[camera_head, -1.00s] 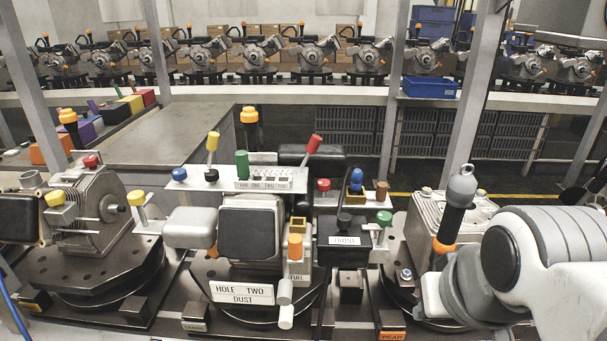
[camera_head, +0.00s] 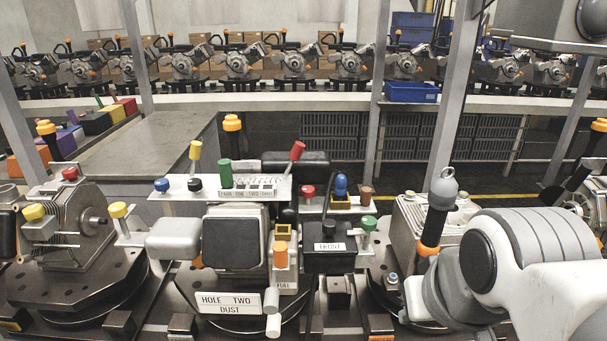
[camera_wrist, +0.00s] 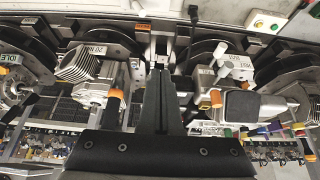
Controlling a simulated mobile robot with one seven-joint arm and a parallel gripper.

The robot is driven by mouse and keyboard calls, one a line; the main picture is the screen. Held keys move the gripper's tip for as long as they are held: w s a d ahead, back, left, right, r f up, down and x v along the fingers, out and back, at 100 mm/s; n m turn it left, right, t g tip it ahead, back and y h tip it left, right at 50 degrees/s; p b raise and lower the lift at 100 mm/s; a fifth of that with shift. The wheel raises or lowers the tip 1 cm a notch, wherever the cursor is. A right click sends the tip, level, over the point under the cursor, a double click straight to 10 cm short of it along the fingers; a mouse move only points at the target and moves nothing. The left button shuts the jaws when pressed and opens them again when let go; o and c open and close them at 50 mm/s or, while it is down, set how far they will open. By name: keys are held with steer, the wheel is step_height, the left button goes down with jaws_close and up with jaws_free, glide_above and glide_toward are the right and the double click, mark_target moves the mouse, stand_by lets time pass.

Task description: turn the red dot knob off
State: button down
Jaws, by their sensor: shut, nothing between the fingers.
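No knob can be surely picked out as the red dot knob. In the head view, a red knob (camera_head: 308,191) stands right of the labelled centre panel, a red-topped slanted lever (camera_head: 297,150) rises behind that panel, and another red knob (camera_head: 69,174) sits on the left fixture. The gripper is not visible in the head view.
Several coloured knobs and levers crowd the fixtures. Engines line the rear conveyor (camera_head: 270,101). A bare grey table top (camera_head: 150,140) lies behind the left fixture.

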mark_target(308, 189)
steer(key=c, duration=1.5)
jaws_free()
steer(key=shift+c, duration=0.2)
